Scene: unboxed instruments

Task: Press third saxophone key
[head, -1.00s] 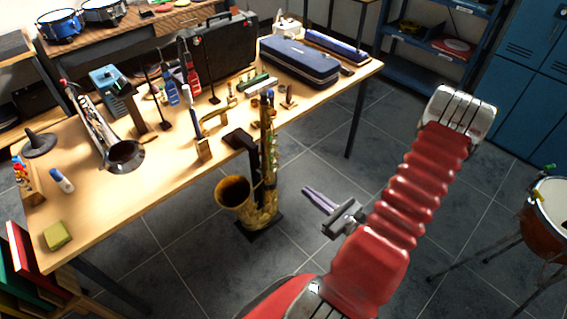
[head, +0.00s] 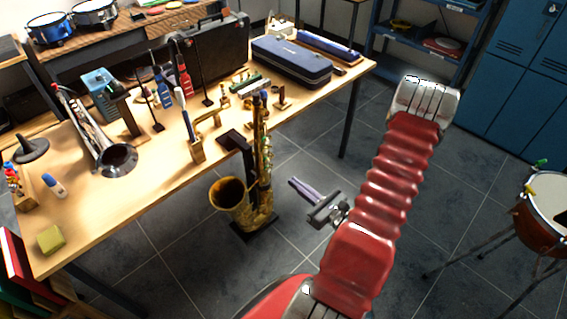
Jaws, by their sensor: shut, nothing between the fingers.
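A golden saxophone (head: 264,180) stands upright on a dark stand in front of the workbench, its bell (head: 229,194) opening to the left. Its keys run along the tall body but are too small to tell apart. My gripper (head: 294,183) is to the right of the saxophone, its pale narrow fingers shut and pointing up and left toward the body. A gap with floor behind it shows between the fingertips and the saxophone. My red arm comes up from the bottom and bends back down to the gripper.
A drum (head: 545,205) on thin legs stands at the right. Blue lockers (head: 513,75) are at the back right.

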